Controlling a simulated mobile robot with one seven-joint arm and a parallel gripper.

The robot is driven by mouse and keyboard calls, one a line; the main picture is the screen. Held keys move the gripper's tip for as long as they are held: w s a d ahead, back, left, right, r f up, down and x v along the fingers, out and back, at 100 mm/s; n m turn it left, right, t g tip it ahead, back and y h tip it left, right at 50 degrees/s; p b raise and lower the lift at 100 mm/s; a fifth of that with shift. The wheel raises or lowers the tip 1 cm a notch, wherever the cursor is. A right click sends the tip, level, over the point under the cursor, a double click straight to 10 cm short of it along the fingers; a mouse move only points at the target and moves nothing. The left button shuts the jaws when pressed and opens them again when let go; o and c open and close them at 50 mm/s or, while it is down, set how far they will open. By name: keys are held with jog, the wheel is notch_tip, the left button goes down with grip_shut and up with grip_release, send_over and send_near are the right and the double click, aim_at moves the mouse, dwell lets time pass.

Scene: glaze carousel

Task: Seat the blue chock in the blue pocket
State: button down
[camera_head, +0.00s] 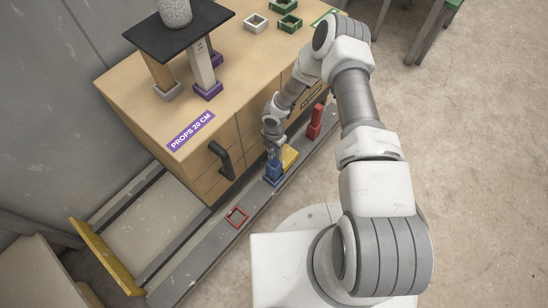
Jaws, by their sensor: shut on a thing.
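A small blue chock (273,165) stands on the grey rail beside the wooden cabinet, in the middle of the head view. My gripper (272,153) comes down on its top from above and is shut on it. The chock looks about upright. Its lower end meets a wider blue square part (273,181). I cannot tell whether this is the blue pocket or the chock's own foot, nor whether the chock sits inside it. The fingertips are small and partly hidden by the wrist.
A yellow block (290,157) is close behind the blue parts. A red chock (315,123) stands farther along the rail (207,250), and an empty red square frame (236,217) lies nearer. The cabinet (190,150) has a dark handle (221,159) sticking out towards the rail.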

aim_at(274, 162)
jog(key=shift+f+b, duration=0.7)
jog(key=shift+f, duration=1.4)
jog(key=shift+f, duration=0.2)
jog(key=shift+c, duration=2.2)
grip_release()
